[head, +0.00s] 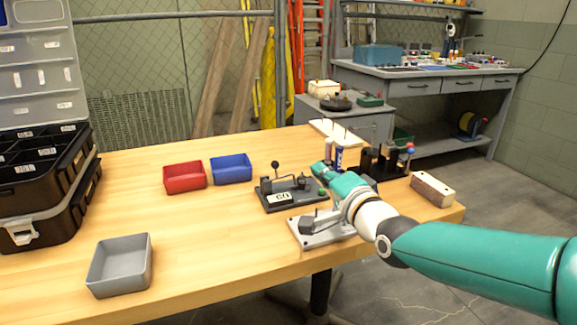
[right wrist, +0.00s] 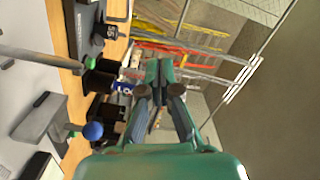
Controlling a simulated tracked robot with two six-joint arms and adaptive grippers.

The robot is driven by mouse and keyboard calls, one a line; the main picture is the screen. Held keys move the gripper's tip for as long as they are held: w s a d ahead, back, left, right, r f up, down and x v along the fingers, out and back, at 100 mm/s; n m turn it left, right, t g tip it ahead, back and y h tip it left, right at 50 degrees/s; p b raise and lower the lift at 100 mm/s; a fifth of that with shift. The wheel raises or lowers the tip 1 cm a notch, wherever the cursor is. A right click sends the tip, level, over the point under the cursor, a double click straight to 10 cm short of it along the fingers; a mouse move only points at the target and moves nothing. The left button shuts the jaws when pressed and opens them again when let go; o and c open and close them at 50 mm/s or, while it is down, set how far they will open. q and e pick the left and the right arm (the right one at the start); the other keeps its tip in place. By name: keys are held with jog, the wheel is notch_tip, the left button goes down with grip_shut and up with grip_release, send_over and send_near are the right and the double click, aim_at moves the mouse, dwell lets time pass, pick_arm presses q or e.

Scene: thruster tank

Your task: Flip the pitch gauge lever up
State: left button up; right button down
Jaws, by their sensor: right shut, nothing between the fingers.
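A light grey plate (head: 322,238) with a grey block (head: 308,226) lies near the table's front edge. In the right wrist view the block (right wrist: 40,117) carries a short lever with a blue ball knob (right wrist: 93,130). A dark gauge base (head: 290,203) with a number label and a black-knobbed upright lever (head: 275,172) stands behind it. I cannot tell which is the pitch gauge. My right gripper (head: 322,170) is shut and empty, above the table right of the dark base; its fingertips show in the right wrist view (right wrist: 158,72). My arm hides part of the plate. My left gripper is out of view.
Red (head: 185,178) and blue (head: 231,169) bins stand left of the gauge, a grey bin (head: 120,265) in front. A black rack (head: 383,163) and a pale block (head: 432,189) are on the right. The table's middle left is clear.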

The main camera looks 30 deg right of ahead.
jog(key=w, duration=0.4)
jog(key=w+d, duration=0.1)
jog(key=w, duration=0.2)
jog(key=shift+f, duration=0.15)
jog(key=shift+w+a+f, duration=0.15)
jog(key=shift+a, duration=0.4)
jog(key=shift+w+a+f, duration=0.15)
jog(key=shift+a, duration=0.4)
jog(key=shift+w+a+f, duration=0.2)
jog(key=shift+w+a, duration=0.05)
jog(key=shift+a, duration=0.25)
jog(key=shift+a, duration=0.1)
